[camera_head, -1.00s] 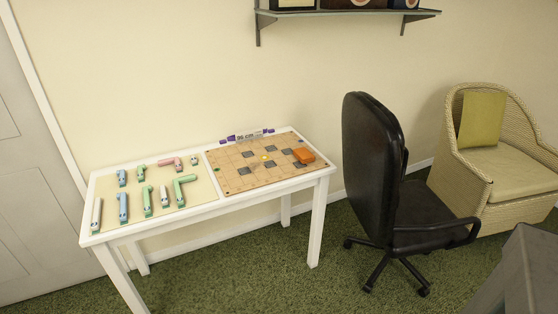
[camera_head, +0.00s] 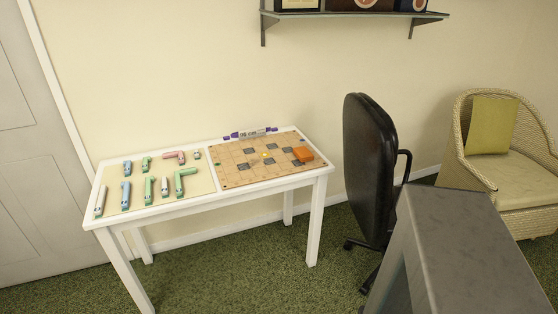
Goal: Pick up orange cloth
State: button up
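A small orange block-like item (camera_head: 303,154), which may be the folded orange cloth, lies on the right end of the board (camera_head: 232,177) on the white table (camera_head: 316,195). It is too small to tell whether it is fabric. My gripper is not in view.
Several coloured pieces (camera_head: 152,190) lie on the table's left half; a purple-and-white marker-like item (camera_head: 250,133) lies along the back edge. A black office chair (camera_head: 368,150) stands right of the table, a wicker armchair (camera_head: 459,130) beyond. Green carpet (camera_head: 235,268) is clear in front.

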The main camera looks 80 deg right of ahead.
aim_at(302, 153)
jog(key=z, duration=0.45)
jog(key=k, duration=0.15)
jog(key=u, duration=1.5)
jog(key=k, duration=1.95)
jog(key=z, duration=1.1)
